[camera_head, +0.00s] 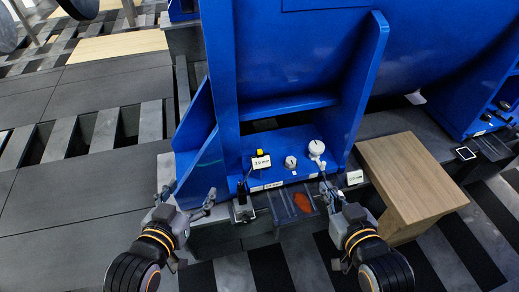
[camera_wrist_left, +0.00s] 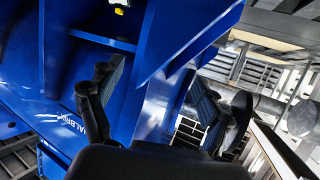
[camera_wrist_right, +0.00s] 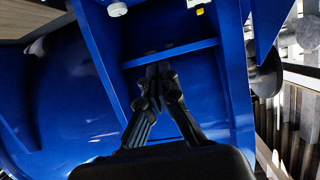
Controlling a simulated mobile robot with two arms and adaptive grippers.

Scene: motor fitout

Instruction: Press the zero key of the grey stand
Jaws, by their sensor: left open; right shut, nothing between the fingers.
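On the blue ledge, a small grey-white stand-like piece (camera_head: 290,162) sits between a yellow-and-black device with a white readout (camera_head: 261,161) and a round white piece (camera_head: 316,148). I cannot tell for sure which is the grey stand, and the zero key is too small to make out. My right gripper (camera_head: 326,186) is shut and empty, just in front of the ledge below the round white piece; its closed fingertips show in the right wrist view (camera_wrist_right: 158,72). My left gripper (camera_head: 203,202) is open and empty, left of the ledge; it also shows in the left wrist view (camera_wrist_left: 152,88).
A black-and-grey holder (camera_head: 243,209) and dark bins (camera_head: 282,207), one holding something orange-red, line the ledge's front. Blue ribs (camera_head: 366,75) flank the ledge.

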